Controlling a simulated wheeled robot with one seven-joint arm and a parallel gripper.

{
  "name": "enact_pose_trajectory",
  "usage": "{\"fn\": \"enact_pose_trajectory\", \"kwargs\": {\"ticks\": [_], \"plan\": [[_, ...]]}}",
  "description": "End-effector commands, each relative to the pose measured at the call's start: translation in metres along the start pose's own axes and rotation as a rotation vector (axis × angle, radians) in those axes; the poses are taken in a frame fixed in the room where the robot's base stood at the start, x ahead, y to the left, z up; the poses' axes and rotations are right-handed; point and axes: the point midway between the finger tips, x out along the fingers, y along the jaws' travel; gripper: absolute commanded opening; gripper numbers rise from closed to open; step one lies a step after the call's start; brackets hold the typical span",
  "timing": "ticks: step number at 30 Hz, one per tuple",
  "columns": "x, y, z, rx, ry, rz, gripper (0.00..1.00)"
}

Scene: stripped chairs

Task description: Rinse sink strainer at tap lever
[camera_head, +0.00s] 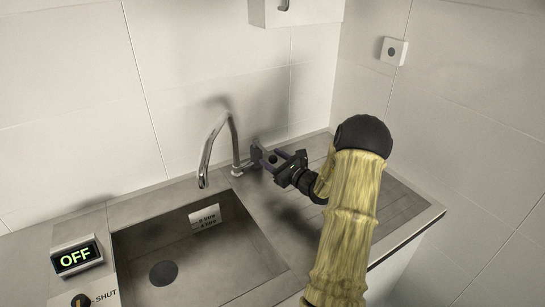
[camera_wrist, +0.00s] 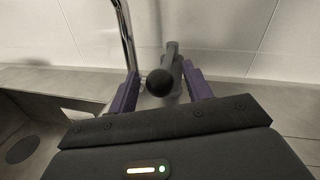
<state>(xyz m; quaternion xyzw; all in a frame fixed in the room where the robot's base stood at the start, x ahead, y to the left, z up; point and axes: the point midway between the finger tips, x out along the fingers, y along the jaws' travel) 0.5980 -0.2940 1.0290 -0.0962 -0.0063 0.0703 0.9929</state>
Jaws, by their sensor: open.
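The sink strainer looks to be the dark round disc (camera_head: 163,273) on the floor of the sink basin; part of it also shows in the wrist view (camera_wrist: 22,149). A chrome tap (camera_head: 207,155) arches over the basin's back edge. Right of it stands the grey tap lever (camera_head: 257,154), with a black ball knob (camera_wrist: 159,82) in the wrist view. My gripper (camera_head: 268,161) is open at the lever. In the wrist view its purple fingers stand either side of the knob, with gaps visible. No water shows from the spout.
A box reading OFF (camera_head: 76,257) stands left of the basin (camera_head: 285,284), above a SHUT label (camera_head: 100,298). A litre-marked plate (camera_head: 205,218) is on the basin wall. The ribbed drainboard (camera_head: 405,207) is clear. A white cabinet (camera_head: 297,12) hangs above.

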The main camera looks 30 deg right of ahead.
Motion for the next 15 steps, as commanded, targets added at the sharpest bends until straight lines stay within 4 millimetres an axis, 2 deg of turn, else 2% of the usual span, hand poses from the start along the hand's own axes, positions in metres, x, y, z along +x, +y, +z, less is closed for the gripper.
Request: {"fn": "enact_pose_trajectory", "kwargs": {"ticks": [3, 11, 15], "plan": [[0.0066, -0.0005, 0.0003, 0.001, 0.0, -0.002, 0.5], [0.006, -0.0023, -0.0006, 0.001, 0.001, -0.005, 0.5], [0.0059, -0.0022, -0.0005, 0.001, 0.001, -0.005, 0.22]]}}
